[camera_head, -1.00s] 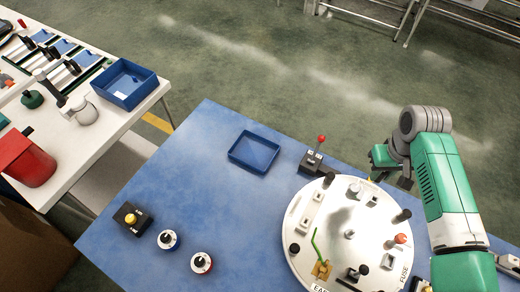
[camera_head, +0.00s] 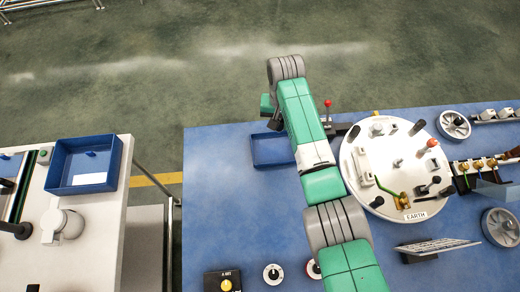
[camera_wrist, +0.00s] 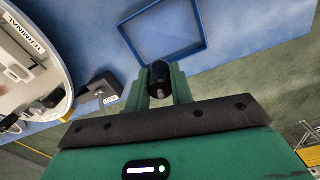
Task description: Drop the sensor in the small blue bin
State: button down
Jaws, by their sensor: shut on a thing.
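The sensor (camera_wrist: 158,80) is a small black cylinder with a pale tip. My gripper (camera_wrist: 160,76) is shut on it, with a green finger on each side. The small blue bin (camera_wrist: 165,33) shows just beyond the fingertips in the wrist view and looks empty. In the head view the bin (camera_head: 268,153) sits on the blue table, partly hidden by my arm.
A round white panel (camera_head: 360,165) with posts and a green lead stands right of the bin. A red-knobbed lever (camera_head: 327,104) is close beside the bin. A larger blue bin (camera_head: 60,175) stands on the white table at left. Dials lie at the table's front.

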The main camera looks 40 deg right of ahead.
aim_at(279, 132)
jog(key=shift+s+d+f+b, duration=0.1)
jog(key=shift+d+f+b, duration=0.1)
jog(key=shift+f+b, duration=0.35)
notch_tip(279, 132, down, 5)
jog(key=b, duration=0.5)
jog(key=shift+a+r, duration=0.1)
jog(key=c, duration=1.1)
grip_release()
jog(key=shift+c, duration=0.2)
jog(key=shift+r, duration=0.1)
notch_tip(279, 132, up, 8)
jog(key=shift+f+p, duration=0.2)
jog(key=shift+p, duration=0.95)
